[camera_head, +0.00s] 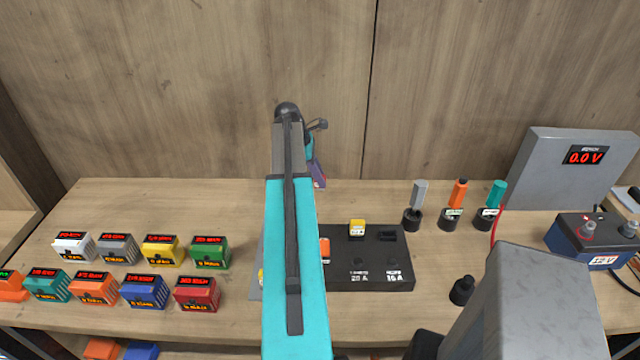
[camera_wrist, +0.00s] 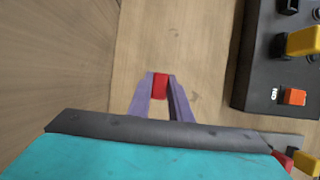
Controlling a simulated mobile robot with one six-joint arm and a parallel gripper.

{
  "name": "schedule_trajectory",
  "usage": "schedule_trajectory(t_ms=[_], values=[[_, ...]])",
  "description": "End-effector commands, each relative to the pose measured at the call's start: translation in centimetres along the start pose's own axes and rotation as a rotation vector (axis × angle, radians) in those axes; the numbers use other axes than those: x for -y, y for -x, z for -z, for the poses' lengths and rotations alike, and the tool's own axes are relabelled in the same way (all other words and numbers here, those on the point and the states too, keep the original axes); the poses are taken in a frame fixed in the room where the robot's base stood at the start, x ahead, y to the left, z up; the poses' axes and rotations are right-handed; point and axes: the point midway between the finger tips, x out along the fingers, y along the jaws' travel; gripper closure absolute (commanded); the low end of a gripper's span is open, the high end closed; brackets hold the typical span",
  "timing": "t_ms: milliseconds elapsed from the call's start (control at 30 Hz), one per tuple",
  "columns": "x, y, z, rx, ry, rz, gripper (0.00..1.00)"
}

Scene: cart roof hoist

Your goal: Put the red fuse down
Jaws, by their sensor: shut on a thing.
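My gripper (camera_wrist: 160,82) has two purple fingers shut on the red fuse (camera_wrist: 160,86) in the wrist view. The fuse sits between the fingertips with bare wooden bench around it. I cannot tell how high it is above the bench. In the head view, part of my gripper (camera_head: 317,173) shows behind my teal arm near the bench's back edge, and the red fuse is hidden there.
Several coloured fuse boxes (camera_head: 145,288) stand left. Holders with coloured tools, a battery (camera_head: 590,240) and a grey meter (camera_head: 570,180) stand right. Bench (camera_head: 200,200) at back left is clear.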

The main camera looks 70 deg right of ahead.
Motion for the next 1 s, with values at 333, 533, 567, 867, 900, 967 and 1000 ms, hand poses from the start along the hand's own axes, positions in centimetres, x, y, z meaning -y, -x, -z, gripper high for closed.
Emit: schedule_trajectory(t_ms=[333, 533, 567, 867, 900, 967, 1000], values=[[0.0, -2.5, 1.1, 0.000, 0.000, 0.000, 1.00], [0.0, -2.6, 1.1, 0.000, 0.000, 0.000, 1.00], [0.0, -2.6, 1.1, 0.000, 0.000, 0.000, 1.00], [0.0, -2.9, 1.3, 0.000, 0.000, 0.000, 0.75], [0.0, -2.9, 1.3, 0.000, 0.000, 0.000, 0.69], [0.0, -2.9, 1.3, 0.000, 0.000, 0.000, 0.63], [0.0, -2.9, 1.3, 0.000, 0.000, 0.000, 0.63]])
